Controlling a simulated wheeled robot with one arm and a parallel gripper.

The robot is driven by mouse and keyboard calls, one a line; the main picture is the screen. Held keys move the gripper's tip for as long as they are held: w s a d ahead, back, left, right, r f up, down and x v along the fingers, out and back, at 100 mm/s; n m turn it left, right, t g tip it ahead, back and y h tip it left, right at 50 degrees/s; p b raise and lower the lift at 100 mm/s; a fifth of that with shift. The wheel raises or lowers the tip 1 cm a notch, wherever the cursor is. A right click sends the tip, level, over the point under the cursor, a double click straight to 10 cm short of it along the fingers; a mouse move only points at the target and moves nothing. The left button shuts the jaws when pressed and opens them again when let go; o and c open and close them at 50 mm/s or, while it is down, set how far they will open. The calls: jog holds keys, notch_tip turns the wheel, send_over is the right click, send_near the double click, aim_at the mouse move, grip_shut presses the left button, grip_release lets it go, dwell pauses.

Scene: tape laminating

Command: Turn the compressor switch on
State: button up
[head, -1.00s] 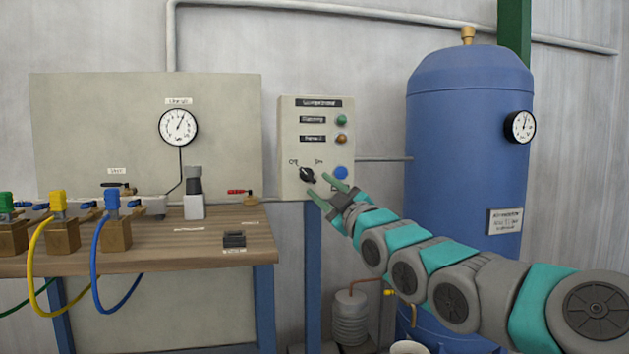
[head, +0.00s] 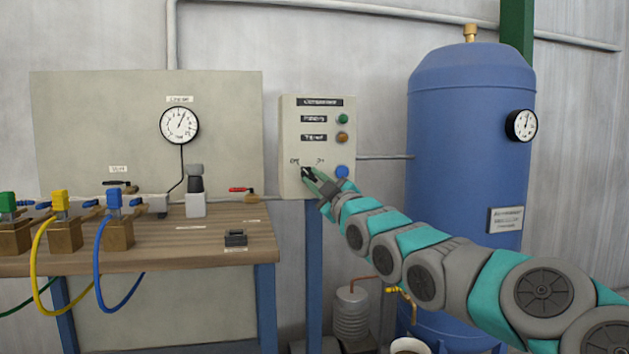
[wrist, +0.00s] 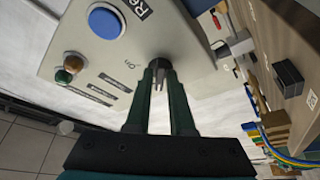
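The compressor switch is a black rotary knob (head: 306,172) low on the left of the beige control box (head: 292,150), between the "Off" and "On" labels. In the head view its pointer is largely hidden by my fingers. My gripper (head: 313,176) is right at the knob, coming from the lower right. In the wrist view the knob (wrist: 157,66) lies between my two green fingertips (wrist: 159,72). The fingers stand apart, with a gap between them; firm contact with the knob does not show.
A blue button (head: 342,172) is close to the right of my fingers. Green (head: 343,119) and amber (head: 342,138) lamps sit above. The blue tank (head: 455,150) stands right, behind my arm. The wooden bench (head: 190,240) with valves and hoses is at left.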

grip_shut()
